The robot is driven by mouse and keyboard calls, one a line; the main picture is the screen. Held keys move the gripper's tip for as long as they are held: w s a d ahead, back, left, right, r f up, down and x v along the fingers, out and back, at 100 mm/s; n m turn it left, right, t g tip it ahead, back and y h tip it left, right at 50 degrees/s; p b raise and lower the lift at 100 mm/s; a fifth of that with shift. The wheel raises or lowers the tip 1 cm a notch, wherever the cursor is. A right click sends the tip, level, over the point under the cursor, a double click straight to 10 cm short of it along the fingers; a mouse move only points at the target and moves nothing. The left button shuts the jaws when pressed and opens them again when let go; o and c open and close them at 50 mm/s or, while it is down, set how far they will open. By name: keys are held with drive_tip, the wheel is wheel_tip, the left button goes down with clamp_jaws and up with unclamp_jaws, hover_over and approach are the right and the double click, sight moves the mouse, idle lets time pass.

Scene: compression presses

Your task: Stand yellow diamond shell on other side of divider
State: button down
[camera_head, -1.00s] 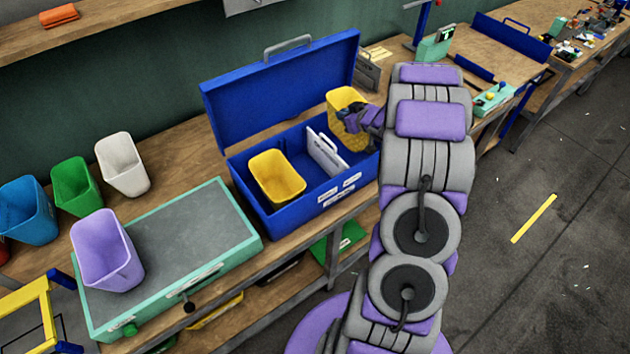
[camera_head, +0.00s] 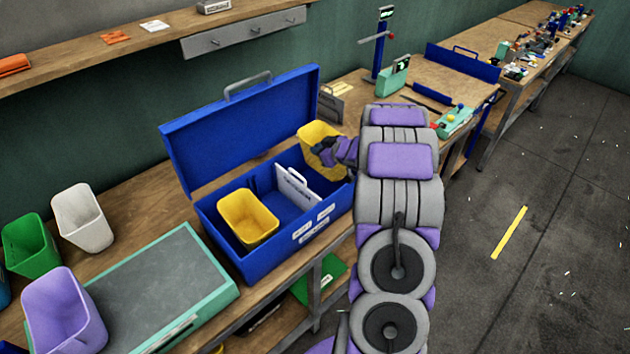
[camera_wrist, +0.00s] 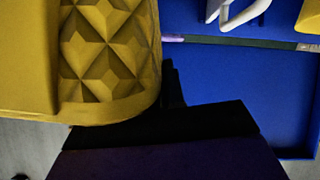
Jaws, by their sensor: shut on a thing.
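The yellow diamond shell (camera_head: 316,131) is an open, bin-like shell at the right end of the blue case, to the right of the white divider (camera_head: 296,187). Its raised diamond pattern (camera_wrist: 105,50) shows large in the wrist view. My gripper (camera_head: 326,152) is shut on the shell's wall; its dark finger (camera_wrist: 172,90) shows beside the shell in the wrist view. The shell's base is hidden, so I cannot tell whether it touches the case floor. The divider's white handle (camera_wrist: 238,12) is at the top of the wrist view.
Another yellow shell (camera_head: 248,218) stands in the case's left compartment. The blue case (camera_head: 262,259) has its lid (camera_head: 243,125) open behind. White (camera_head: 82,218), green (camera_head: 32,246) and purple (camera_head: 62,312) bins are at the left. The case floor (camera_wrist: 240,85) beside the held shell looks clear.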

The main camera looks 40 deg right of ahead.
sight(319, 172)
wheel_tip(319, 172, down, 10)
drive_tip(key=b, duration=0.2)
drive_tip(key=shift+b, duration=0.35)
drive_tip(key=shift+r, duration=0.15)
drive_tip(key=c, duration=1.2)
unclamp_jaws()
drive_tip(key=shift+c, duration=0.2)
